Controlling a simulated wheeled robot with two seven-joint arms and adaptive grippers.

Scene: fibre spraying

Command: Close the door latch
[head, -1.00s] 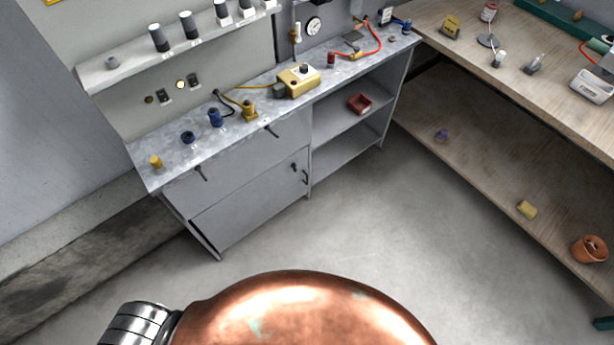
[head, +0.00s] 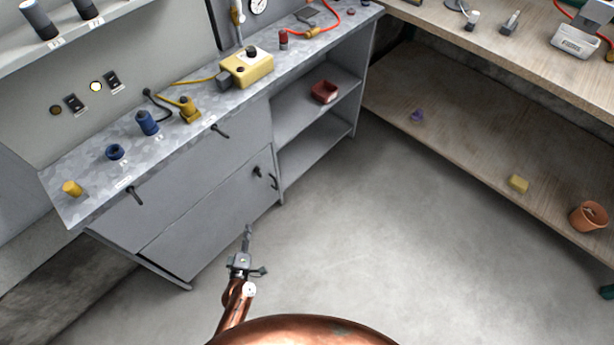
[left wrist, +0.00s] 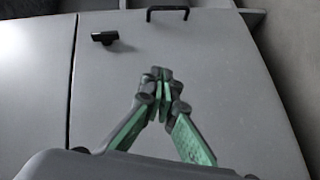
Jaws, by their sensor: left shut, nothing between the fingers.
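The grey lower cabinet door (head: 205,227) is under the bench at the left in the head view. A small dark latch (head: 257,171) sits near its upper right corner, beside a dark bar handle (head: 272,182). In the left wrist view the latch (left wrist: 105,37) is at the upper left and the handle (left wrist: 167,12) at the top edge. I cannot tell whether the latch is engaged. My left gripper (head: 248,231) is in front of the door, below the latch in the picture. Its green-padded fingers (left wrist: 163,78) are shut and empty, apart from the latch.
The grey worktop (head: 95,190) above carries a yellow box (head: 247,68) and blue and yellow fittings. Open shelves right of the door hold a red tray (head: 324,91). A wooden bench (head: 450,130) stands at the right. The floor (head: 400,240) between is clear.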

